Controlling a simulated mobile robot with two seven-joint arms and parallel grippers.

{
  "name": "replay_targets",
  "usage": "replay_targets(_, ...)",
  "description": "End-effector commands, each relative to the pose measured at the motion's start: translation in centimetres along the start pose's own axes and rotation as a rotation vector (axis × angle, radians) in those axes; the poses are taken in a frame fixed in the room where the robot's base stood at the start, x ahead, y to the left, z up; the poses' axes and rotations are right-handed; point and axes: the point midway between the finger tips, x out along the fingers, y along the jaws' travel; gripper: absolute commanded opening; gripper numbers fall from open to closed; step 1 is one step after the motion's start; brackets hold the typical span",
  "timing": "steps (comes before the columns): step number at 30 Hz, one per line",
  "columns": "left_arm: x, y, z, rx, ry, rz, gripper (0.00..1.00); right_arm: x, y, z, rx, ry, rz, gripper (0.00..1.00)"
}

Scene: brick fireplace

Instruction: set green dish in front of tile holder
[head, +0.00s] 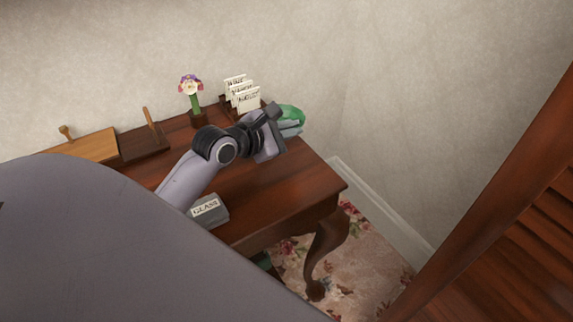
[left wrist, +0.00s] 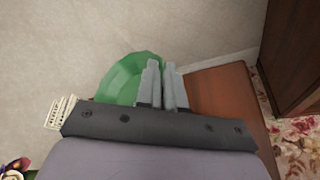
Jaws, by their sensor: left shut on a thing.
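The green dish (head: 293,114) is at the far right corner of the wooden table, partly hidden behind my left gripper (head: 292,128). In the left wrist view the dish (left wrist: 122,80) lies at the fingers of my left gripper (left wrist: 162,66), which are close together on its right-hand edge. The tile holder (head: 228,104), with several white lettered tiles (head: 241,94), stands at the back of the table, just left of the dish and gripper. The tiles also show at the left of the wrist view (left wrist: 60,112). My right gripper is not in view.
The wooden table (head: 300,175) has free room at its right front. A flower in a small pot (head: 196,105), a dark wooden block with a peg (head: 143,141), a lighter board (head: 90,146) and a grey box marked GLASS (head: 208,211) stand on it. A wall runs behind.

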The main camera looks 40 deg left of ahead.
Motion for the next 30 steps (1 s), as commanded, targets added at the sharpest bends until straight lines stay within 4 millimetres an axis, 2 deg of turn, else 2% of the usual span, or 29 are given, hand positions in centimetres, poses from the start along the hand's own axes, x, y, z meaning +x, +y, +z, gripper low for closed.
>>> replay_targets(1,0.6,-1.1,-1.3,0.001,0.003,-0.003,0.00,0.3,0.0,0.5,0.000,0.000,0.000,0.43)
replay_targets(6,1.7,-3.1,-3.7,0.002,0.002,-0.001,0.00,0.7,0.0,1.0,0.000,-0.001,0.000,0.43)
replay_targets(13,2.4,-4.4,-5.1,0.001,0.000,0.000,0.00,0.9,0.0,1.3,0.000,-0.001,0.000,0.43)
replay_targets(18,3.3,-6.0,-7.1,0.001,0.001,0.000,0.00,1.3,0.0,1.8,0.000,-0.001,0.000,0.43)
replay_targets(22,3.5,-6.5,-7.7,0.001,-0.001,0.002,0.00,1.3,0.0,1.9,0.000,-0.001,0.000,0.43)
replay_targets(30,3.5,-6.5,-7.7,0.000,-0.001,0.002,0.00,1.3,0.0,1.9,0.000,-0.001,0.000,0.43)
